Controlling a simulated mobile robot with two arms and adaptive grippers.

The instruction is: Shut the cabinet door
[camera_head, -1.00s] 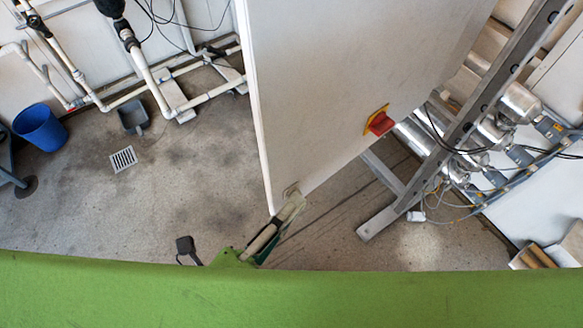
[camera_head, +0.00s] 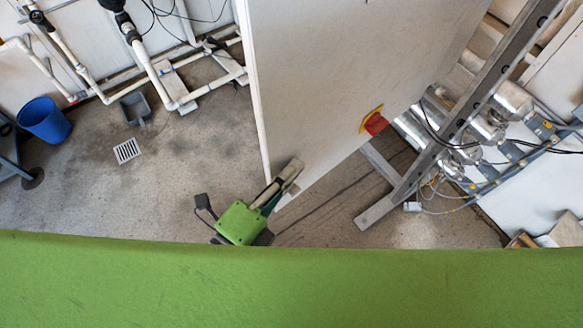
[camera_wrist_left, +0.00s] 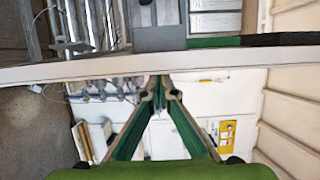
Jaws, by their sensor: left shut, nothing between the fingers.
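The cabinet door (camera_head: 345,75) is a large pale grey panel standing open in the middle of the head view, with a red and yellow switch (camera_head: 374,122) on its face. My left gripper (camera_head: 292,170) is shut and empty, and overlaps the door's lower left corner in the head view. In the left wrist view, the gripper's green-lined fingers (camera_wrist_left: 159,84) meet at the tips, right by a long pale edge (camera_wrist_left: 100,68), which looks like the door's. I cannot tell whether they touch. My right gripper is not in view.
A metal frame (camera_head: 470,115) with silver cylinders and cables stands right of the door. White pipes (camera_head: 150,75), a blue bucket (camera_head: 44,120), a dustpan (camera_head: 135,106) and a floor drain (camera_head: 127,150) lie at the left. The floor between the drain and door is clear.

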